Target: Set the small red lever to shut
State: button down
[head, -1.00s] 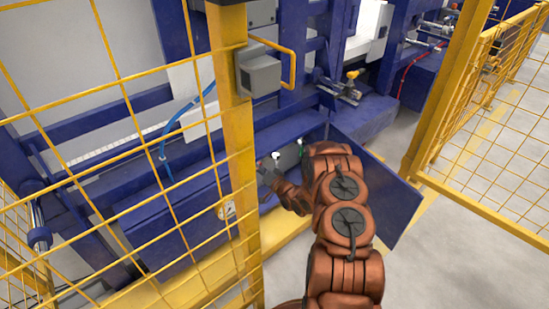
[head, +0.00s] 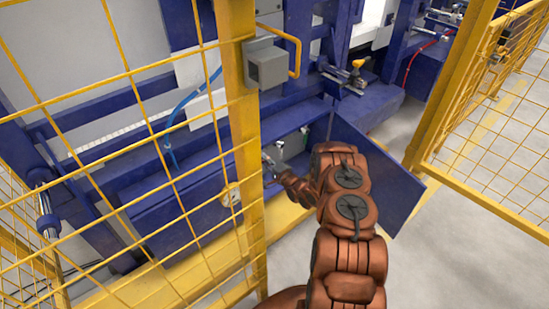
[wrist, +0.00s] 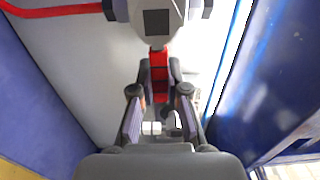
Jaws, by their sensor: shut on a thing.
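In the wrist view, the small red lever (wrist: 159,72) runs down from a light grey fitting (wrist: 158,22) at the top middle. My gripper (wrist: 160,92) has its two dark fingers on either side of the lever's lower part and is shut on it. In the head view, my gripper (head: 271,163) is inside the open blue cabinet, just right of the yellow post. The lever itself cannot be made out in that view.
A blue cabinet door (head: 375,165) stands open to the right of my arm. A yellow fence post (head: 243,150) with a grey box (head: 267,67) stands close on the left. In the wrist view, a red hose (wrist: 55,11) runs at upper left. Blue walls flank the gripper.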

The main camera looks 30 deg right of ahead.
jog(key=shift+w, duration=0.15)
dwell(0.4)
jog(key=c, duration=1.1)
grip_release()
jog(key=shift+c, duration=0.2)
jog(key=shift+f, duration=0.1)
jog(key=s+d, duration=0.2)
jog(key=s, duration=1)
